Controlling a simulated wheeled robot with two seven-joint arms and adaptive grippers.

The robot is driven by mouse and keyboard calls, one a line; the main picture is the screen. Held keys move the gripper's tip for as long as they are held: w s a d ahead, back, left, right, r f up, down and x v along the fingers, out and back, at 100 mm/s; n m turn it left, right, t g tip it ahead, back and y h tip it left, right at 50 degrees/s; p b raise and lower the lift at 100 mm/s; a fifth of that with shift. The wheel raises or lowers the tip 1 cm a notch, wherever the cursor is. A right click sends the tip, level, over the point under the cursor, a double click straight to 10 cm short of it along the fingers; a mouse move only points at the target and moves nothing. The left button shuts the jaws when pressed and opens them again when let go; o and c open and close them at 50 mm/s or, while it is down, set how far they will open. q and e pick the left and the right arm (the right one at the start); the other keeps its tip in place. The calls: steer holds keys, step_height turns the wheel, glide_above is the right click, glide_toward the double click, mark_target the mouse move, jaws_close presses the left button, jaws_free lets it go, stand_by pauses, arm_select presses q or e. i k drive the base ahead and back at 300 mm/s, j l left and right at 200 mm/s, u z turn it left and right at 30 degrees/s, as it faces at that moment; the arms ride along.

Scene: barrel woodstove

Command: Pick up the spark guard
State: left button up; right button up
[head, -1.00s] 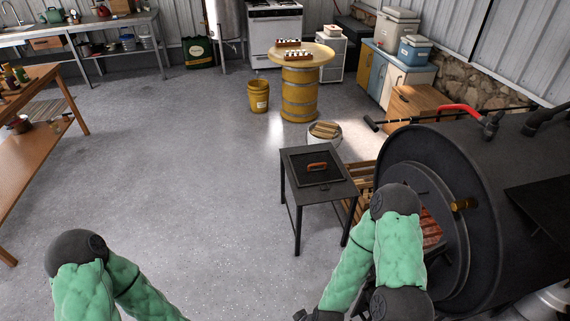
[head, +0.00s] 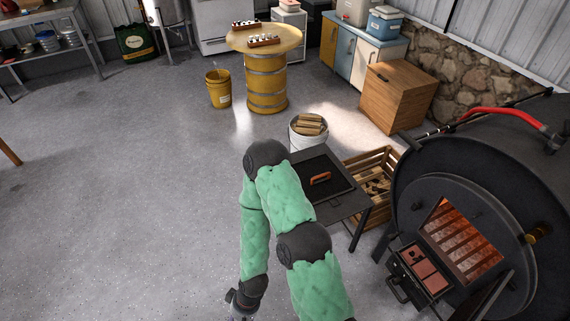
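The spark guard appears to be the flat dark panel with an orange-brown handle (head: 320,178). It lies flat on the small black stand (head: 345,207) left of the stove. My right arm crosses in front of the stand's left part and hides its left edge and some legs. The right arm's wrist reaches the bottom edge of the head view, left of the stand; its gripper fingers are out of the picture. No gripper touches the panel. My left arm and gripper are not in view.
The black barrel stove (head: 420,165) stands at right, its firebox (head: 460,240) open and glowing. A barrel table (head: 267,85) is farther back. Floor at left is clear.

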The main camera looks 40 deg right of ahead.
mark_target(329, 173)
steer(key=i+j+z, duration=0.2)
steer(key=i, duration=0.25)
steer(key=i+j+z, duration=0.2)
steer(key=i, duration=0.25)
steer(key=i+z, duration=0.2)
steer(key=z, duration=0.3)
steer(key=i+j+z, duration=0.1)
steer(key=z, duration=0.35)
steer(key=i+j+z, duration=0.2)
steer(key=z, duration=0.3)
steer(key=i+j+z, duration=0.25)
steer(key=z, duration=0.2)
steer(key=i+j+z, duration=0.1)
steer(key=z, duration=0.3)
steer(key=i+j+z, duration=0.15)
steer(key=z, duration=0.3)
steer(key=i+j+z, duration=0.2)
steer(key=z, duration=0.2)
steer(key=i+j+z, duration=0.1)
steer(key=j+z, duration=0.15)
steer(key=z, duration=0.15)
steer(key=j+z, duration=0.25)
steer(key=z, duration=0.15)
steer(key=i+j+z, duration=0.15)
steer(key=j, duration=0.15)
steer(key=i+j+z, duration=0.15)
steer(key=j, duration=0.15)
